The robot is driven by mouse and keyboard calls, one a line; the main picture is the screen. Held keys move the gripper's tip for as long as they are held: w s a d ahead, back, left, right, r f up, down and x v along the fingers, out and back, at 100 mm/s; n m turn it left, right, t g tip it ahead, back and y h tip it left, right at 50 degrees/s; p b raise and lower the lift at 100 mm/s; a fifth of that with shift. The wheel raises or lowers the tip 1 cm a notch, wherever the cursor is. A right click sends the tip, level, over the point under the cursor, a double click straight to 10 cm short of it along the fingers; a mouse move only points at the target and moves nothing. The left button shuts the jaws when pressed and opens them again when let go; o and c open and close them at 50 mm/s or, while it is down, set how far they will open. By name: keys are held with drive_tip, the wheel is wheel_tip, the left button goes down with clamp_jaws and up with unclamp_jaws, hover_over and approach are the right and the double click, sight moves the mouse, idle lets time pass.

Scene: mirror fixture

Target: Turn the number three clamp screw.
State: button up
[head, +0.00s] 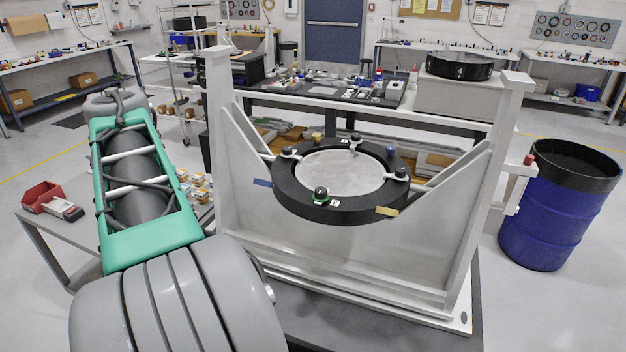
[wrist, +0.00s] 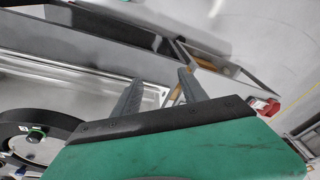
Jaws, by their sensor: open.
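The mirror fixture's black ring (head: 292,200) holds a pale round mirror (head: 340,175) in a white frame (head: 345,245). Several black clamps with knobs stand around the ring. I cannot read which is number three. My gripper (wrist: 158,93) is open and empty, apart from the ring. I cannot make out its fingers in the head view.
The white frame's uprights (head: 220,150) and (head: 500,160) stand either side of the ring. A side table with a red bin (head: 44,197) is at the left. A blue drum (head: 550,215) stands at the right. A cluttered bench (head: 320,105) is behind.

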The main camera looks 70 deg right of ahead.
drive_tip(key=s+d+r+m+g, duration=0.1)
drive_tip(key=s+d+m, duration=0.15)
drive_tip(key=d, duration=0.35)
drive_tip(key=s+d+r+m, duration=0.2)
drive_tip(key=s+d, duration=0.1)
drive_tip(key=d, duration=0.3)
drive_tip(key=r+m+y+p, duration=0.2)
drive_tip(key=m, duration=0.7)
hover_over(321, 190)
drive_tip(key=shift+w+d+f+n+g, duration=0.15)
drive_tip(key=shift+n+g, duration=0.1)
drive_tip(key=shift+g, duration=0.15)
wheel_tip(321, 190, down, 7)
drive_tip(key=shift+f, duration=0.35)
drive_tip(key=shift+c, duration=0.4)
clamp_jaws()
